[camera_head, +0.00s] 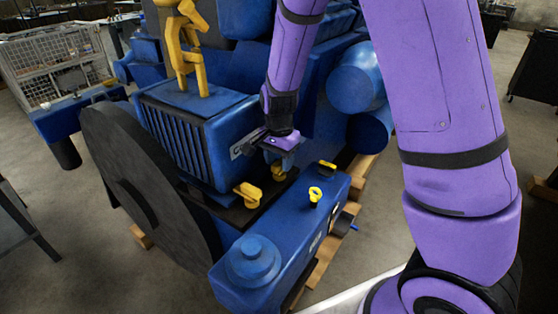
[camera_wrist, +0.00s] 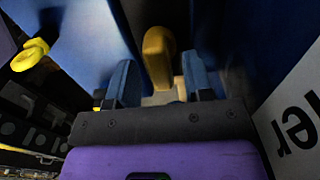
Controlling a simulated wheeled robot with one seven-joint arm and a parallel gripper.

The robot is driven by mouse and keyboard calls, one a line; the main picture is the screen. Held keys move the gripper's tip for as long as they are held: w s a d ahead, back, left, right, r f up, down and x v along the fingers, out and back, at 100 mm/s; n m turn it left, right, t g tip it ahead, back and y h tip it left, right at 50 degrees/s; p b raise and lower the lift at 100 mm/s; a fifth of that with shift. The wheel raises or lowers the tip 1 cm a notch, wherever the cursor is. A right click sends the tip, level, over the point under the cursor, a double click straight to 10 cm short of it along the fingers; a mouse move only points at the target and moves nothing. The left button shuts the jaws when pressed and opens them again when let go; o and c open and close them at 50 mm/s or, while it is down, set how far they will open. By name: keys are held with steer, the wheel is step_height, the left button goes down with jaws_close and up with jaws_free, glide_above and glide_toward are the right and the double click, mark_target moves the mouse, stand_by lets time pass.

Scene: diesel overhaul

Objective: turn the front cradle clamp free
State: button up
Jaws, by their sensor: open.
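My gripper (camera_head: 281,160) points down beside the blue engine block in the head view. A yellow clamp handle (camera_head: 278,173) shows just below it, partly hidden by the fingers. In the wrist view the two blue fingers of my gripper (camera_wrist: 160,80) are apart, and the yellow handle (camera_wrist: 157,52) stands upright between and beyond them. I cannot tell whether either finger touches it. Another yellow clamp handle (camera_head: 247,194) lies to the left on the dark ledge. The frames do not label which one is the front cradle clamp.
The blue engine (camera_head: 200,135) has a large dark flywheel disc (camera_head: 140,185) at left. A lettered pale panel (camera_wrist: 295,120) is close at right in the wrist view.

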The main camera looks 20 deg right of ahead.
mark_target(279, 161)
step_height(279, 161, up, 10)
steer(key=shift+r, duration=0.2)
stand_by(0.6)
steer(key=s+d+r+n+t+y, duration=0.1)
steer(key=s+d+r+n, duration=0.15)
steer(key=s+r, duration=0.35)
steer(key=s+d+r+n+t, duration=0.1)
steer(key=s+d+r+n, duration=0.15)
steer(key=s+r, duration=0.4)
steer(key=s+d+r+n+t, duration=0.1)
steer(key=s+r+n, duration=0.1)
steer(key=s, duration=0.4)
steer(key=s+d+r+n+t+h, duration=0.1)
steer(key=s+r+n+t, duration=0.1)
steer(key=s+n, duration=0.2)
steer(key=s, duration=0.2)
steer(key=shift+s, duration=0.4)
steer(key=shift+w+r, duration=0.1)
